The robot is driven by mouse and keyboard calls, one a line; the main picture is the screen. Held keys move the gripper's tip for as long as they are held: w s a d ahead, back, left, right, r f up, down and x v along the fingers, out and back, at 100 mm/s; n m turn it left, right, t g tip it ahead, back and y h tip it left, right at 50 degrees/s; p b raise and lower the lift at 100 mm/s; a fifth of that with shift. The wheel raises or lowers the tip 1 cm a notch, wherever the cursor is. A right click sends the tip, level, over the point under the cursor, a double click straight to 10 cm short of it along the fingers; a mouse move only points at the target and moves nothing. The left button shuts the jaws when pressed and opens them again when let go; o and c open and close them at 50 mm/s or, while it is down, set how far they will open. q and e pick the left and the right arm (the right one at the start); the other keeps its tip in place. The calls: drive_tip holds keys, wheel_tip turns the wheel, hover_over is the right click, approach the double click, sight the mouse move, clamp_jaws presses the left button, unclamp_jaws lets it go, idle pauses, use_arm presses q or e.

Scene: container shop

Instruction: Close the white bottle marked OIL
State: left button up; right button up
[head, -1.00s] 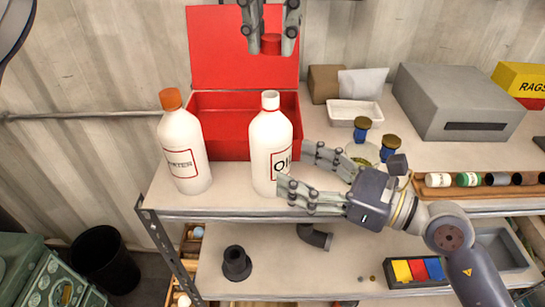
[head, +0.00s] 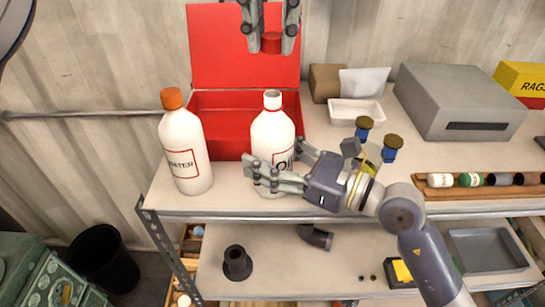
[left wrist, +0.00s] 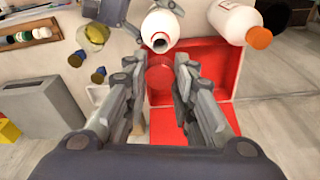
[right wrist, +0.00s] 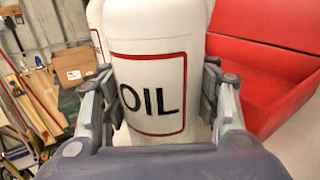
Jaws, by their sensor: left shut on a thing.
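The white bottle marked OIL (head: 272,135) stands upright and uncapped on the shelf top. Its dark open mouth shows in the left wrist view (left wrist: 160,43). My left gripper (head: 270,40) is shut on a red cap (head: 271,43), held above and behind the bottle; the cap also shows in the left wrist view (left wrist: 160,75). My right gripper (head: 280,165) is open, with its fingers on both sides of the bottle's lower body. The right wrist view shows the OIL label (right wrist: 150,95) between these fingers; whether they touch the bottle is unclear.
A white WATER bottle (head: 184,150) with an orange cap stands left of the OIL bottle. An open red box (head: 225,125) is behind them. Blue jars with brown lids (head: 391,148), a white tray (head: 357,112) and a grey box (head: 455,100) are to the right.

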drive_tip(key=c, duration=0.4)
use_arm(q)
drive_tip(key=shift+f, duration=2.45)
drive_tip(key=shift+f, duration=0.9)
drive_tip(key=shift+f, duration=0.5)
use_arm(e)
clamp_jaws()
use_arm(q)
drive_tip(key=m, duration=0.5)
drive_tip(key=m+h, duration=0.1)
drive_tip(key=m, duration=0.3)
drive_tip(key=shift+w+a+m+g, duration=0.1)
drive_tip(key=shift+m+g, duration=0.3)
